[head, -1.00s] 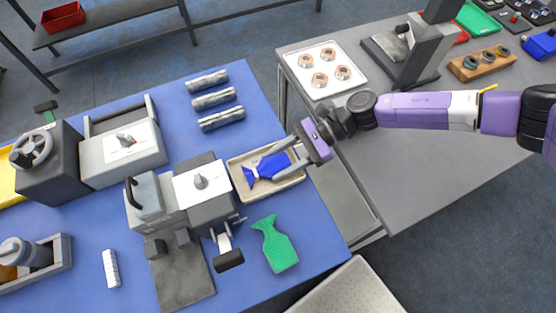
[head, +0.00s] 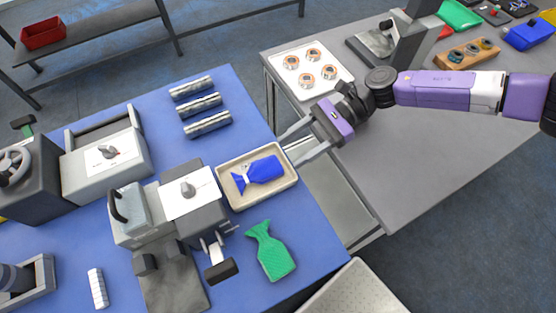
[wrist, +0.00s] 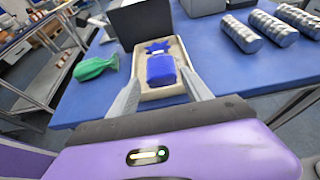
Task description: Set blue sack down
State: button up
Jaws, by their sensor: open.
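The blue sack (head: 260,175) lies flat in a shallow beige tray (head: 234,204) on the blue table. It also shows in the wrist view (wrist: 161,68), lying inside the tray beyond my fingers. My gripper (head: 291,148) is open and empty, at the tray's right edge in the head view. Its two fingers point toward the tray, apart from the sack. In the wrist view the fingers stand to either side, with the sack between and beyond them.
A green sack (head: 271,252) lies on the blue table (head: 240,92) below the tray. A grey machine (head: 190,200) stands close on the tray's left. Several metal cylinders (head: 200,105) lie behind. A grey table (head: 400,170) is on the right, with a white tray (head: 326,92).

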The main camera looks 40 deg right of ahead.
jog(key=shift+b+v, duration=0.35)
jog(key=shift+v, duration=1.6)
